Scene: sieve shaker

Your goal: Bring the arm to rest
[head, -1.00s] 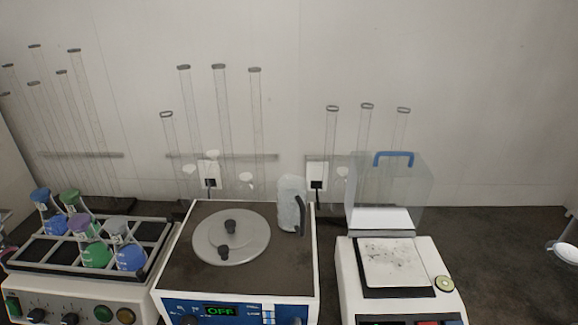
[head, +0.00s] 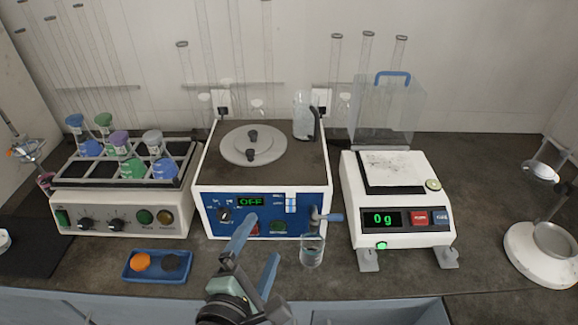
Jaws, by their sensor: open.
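My gripper (head: 262,238) shows at the bottom centre of the head view. Its two blue fingers are spread apart, with nothing visible between them. It appears in front of the blue control panel of the central machine (head: 225,192), whose display reads OFF. The fingers overlap the panel in the picture; I cannot tell whether they touch it. A small clear glass beaker (head: 312,252) stands on the bench just right of the gripper, apart from it in the picture. Most of my arm is outside the view.
A rack shaker (head: 120,210) with several capped flasks stands left. A blue tray (head: 135,276) with an orange and a dark item lies before it. A balance (head: 397,226) reading 0 g stands right, and a white ring-shaped stand (head: 522,258) far right. Bare bench lies between those two.

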